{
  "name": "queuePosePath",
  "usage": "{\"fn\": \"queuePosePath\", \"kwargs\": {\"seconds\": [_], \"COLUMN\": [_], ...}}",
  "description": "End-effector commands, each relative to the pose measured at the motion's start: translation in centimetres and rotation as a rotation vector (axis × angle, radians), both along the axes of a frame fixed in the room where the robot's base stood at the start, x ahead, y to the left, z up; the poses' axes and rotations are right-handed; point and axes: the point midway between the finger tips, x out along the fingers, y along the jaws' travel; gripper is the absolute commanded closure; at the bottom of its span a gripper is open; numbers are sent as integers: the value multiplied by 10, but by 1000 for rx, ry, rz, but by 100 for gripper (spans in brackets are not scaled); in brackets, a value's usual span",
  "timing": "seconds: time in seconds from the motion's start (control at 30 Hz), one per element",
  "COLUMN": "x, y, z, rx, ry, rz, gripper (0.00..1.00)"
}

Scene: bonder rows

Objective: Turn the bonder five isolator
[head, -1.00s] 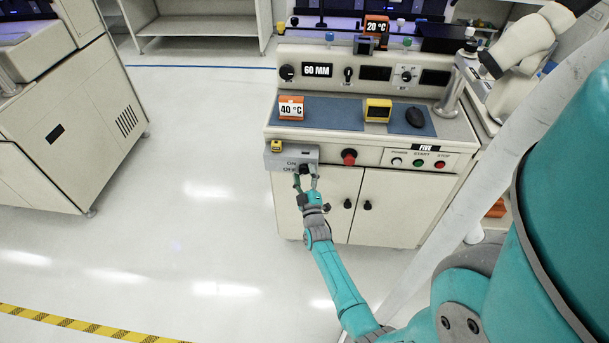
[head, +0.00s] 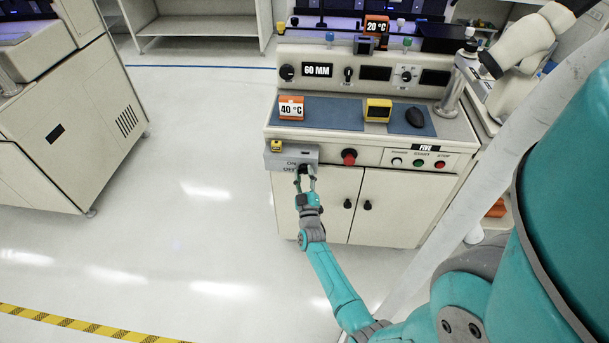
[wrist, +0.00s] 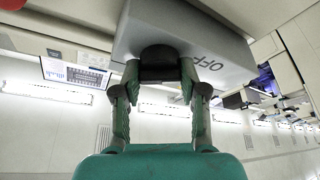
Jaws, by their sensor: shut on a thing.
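The isolator is a grey box (head: 292,156) on the front left of the bench marked FIVE, lettered ON and OFF, with a small yellow tag or lock on top. Its dark round knob (wrist: 158,62) shows in the wrist view under the box (wrist: 205,30), beside the OFF lettering. My gripper (head: 305,180) reaches the knob from below and in front. In the wrist view its two green fingers (wrist: 158,78) stand on either side of the knob and are shut on it. The fingers and wrist hide part of the knob in the head view.
The red knob (head: 349,157) and the POWER, START and STOP buttons (head: 419,163) sit to the right on the same front. Cabinet doors (head: 350,205) are below. Open floor (head: 190,230) lies to the left. A white arm (head: 530,40) stands at the back right.

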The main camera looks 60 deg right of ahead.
Motion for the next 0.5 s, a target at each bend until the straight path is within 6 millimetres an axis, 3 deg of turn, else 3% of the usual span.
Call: {"fn": "queuePosePath", "kwargs": {"seconds": [0.5], "x": [3], "y": [1], "z": [-1], "rx": [189], "ry": [-451], "rz": [1], "gripper": [93]}}
